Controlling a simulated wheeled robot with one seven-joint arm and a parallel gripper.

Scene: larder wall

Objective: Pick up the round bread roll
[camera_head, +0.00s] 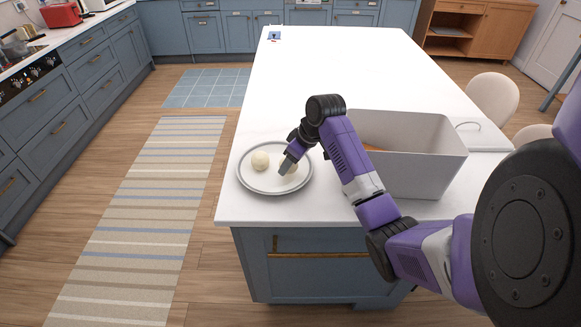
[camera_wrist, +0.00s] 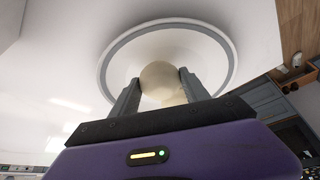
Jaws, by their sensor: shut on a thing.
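A pale round bread roll (camera_wrist: 160,76) is between the two fingers of my gripper (camera_wrist: 157,82) in the wrist view, and the fingers are closed on its sides. In the head view this roll (camera_head: 292,169) is partly hidden behind my gripper (camera_head: 286,165). It is over the right part of a round grey-rimmed plate (camera_head: 248,186); I cannot tell whether it touches the plate. A second pale round roll (camera_head: 260,159) sits on the plate to the left, apart from my fingers.
A grey open box (camera_head: 425,169) stands on the white island worktop (camera_head: 330,70) right of the plate, behind my arm. Something orange-brown shows inside it. The worktop beyond is mostly clear. The plate is near the island's front left corner.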

